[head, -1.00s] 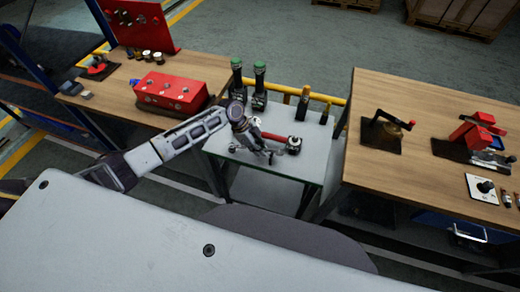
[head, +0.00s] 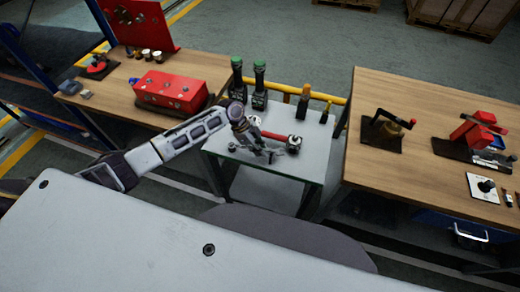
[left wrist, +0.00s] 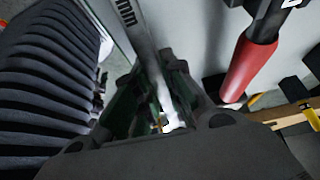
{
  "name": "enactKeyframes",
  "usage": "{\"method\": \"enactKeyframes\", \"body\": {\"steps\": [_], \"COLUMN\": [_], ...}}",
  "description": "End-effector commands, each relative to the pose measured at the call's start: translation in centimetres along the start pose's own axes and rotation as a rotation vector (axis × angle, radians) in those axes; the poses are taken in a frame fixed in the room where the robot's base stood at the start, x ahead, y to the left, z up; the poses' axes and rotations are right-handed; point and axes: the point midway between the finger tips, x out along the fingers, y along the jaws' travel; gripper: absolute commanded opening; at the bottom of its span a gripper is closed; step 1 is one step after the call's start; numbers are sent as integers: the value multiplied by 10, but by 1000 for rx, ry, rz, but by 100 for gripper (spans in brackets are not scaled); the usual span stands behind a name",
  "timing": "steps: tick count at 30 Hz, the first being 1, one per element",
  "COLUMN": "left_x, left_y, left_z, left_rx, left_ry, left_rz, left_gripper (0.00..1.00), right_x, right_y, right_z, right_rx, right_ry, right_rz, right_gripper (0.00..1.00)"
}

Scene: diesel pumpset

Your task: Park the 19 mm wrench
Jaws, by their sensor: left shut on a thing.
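My left gripper (head: 264,152) is over the front part of the small grey table. In the left wrist view the gripper (left wrist: 160,115) is shut on a long silver wrench (left wrist: 146,42). Part of a dark "mm" marking shows near the top of the picture; the number is out of view. The wrench's lower part is hidden between the fingers, and it is too small to make out clearly in the head view. I cannot tell whether it touches the table. My right gripper is not in view.
A red-handled tool (head: 275,136) lies on the grey table (head: 305,165) close to the gripper; its handle also shows in the left wrist view (left wrist: 247,68). Green-topped black tools (head: 259,87) and an orange-handled tool (head: 304,98) stand along the back. Wooden benches flank the table.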

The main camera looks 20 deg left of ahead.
Motion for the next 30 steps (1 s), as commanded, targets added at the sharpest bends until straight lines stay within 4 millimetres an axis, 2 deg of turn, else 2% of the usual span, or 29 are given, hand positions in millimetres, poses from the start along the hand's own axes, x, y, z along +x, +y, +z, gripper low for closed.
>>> {"method": "enactKeyframes", "body": {"steps": [30], "left_x": [11], "left_y": [0], "left_z": [6], "left_rx": [0], "left_ry": [1], "left_rz": [0], "left_gripper": [0], "right_x": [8], "right_y": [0], "right_z": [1], "right_rx": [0], "right_ry": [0], "right_rz": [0], "right_gripper": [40]}}
